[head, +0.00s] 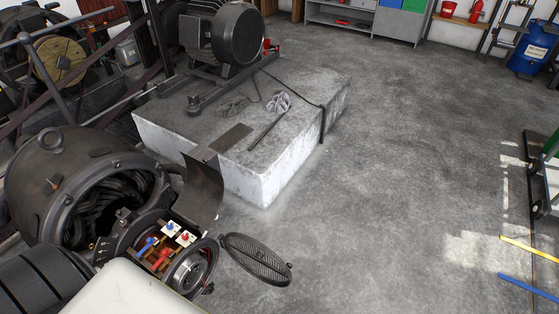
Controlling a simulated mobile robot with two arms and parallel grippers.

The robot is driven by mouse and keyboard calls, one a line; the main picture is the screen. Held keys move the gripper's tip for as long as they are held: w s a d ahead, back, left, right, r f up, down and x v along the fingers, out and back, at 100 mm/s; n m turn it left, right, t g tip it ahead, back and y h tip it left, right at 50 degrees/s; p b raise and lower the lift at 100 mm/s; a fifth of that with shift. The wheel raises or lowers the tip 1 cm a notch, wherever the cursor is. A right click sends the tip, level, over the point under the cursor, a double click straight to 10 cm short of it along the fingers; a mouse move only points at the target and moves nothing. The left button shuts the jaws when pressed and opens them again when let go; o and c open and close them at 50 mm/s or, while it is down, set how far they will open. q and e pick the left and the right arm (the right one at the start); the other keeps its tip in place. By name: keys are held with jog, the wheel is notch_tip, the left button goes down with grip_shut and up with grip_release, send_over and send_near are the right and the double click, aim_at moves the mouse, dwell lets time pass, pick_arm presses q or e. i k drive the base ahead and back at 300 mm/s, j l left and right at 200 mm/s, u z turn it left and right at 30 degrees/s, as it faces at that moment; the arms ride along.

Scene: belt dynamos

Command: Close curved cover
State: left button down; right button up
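The curved cover (203,190) is a dark bent metal sheet. It stands away from the opening in the dynamo (75,185), on its right side, beside the concrete block. The opening shows red and blue terminals on white blocks (178,235) and a round shiny bearing end (192,268). Neither of my grippers is in view. The cover's attachment to the dynamo is partly hidden.
A round slotted grille (257,258) is just right of the dynamo's end, low near the floor. A concrete block (262,175) carries a motor (225,35), a flat plate and a tool.

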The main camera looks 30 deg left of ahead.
aim_at(199, 204)
jog(key=i+l+z, duration=0.5)
jog(key=i+z, duration=0.2)
jog(key=i+u, duration=0.4)
jog(key=i+l+u, duration=0.2)
jog(key=i+u, duration=0.2)
jog(key=i+j+u, duration=0.1)
jog(key=u, duration=0.35)
jog(key=i+u, duration=0.3)
jog(key=u, duration=0.2)
jog(key=i+u, duration=0.2)
jog(key=u, duration=0.25)
jog(key=i+l+u, duration=0.15)
jog(key=u, duration=0.35)
jog(key=i+l+u, duration=0.15)
jog(key=u, duration=0.3)
jog(key=i+l+u, duration=0.15)
jog(key=u, duration=0.3)
jog(key=i+l+u, duration=0.25)
jog(key=u, duration=0.25)
jog(key=l+u, duration=0.15)
jog(key=l, duration=0.75)
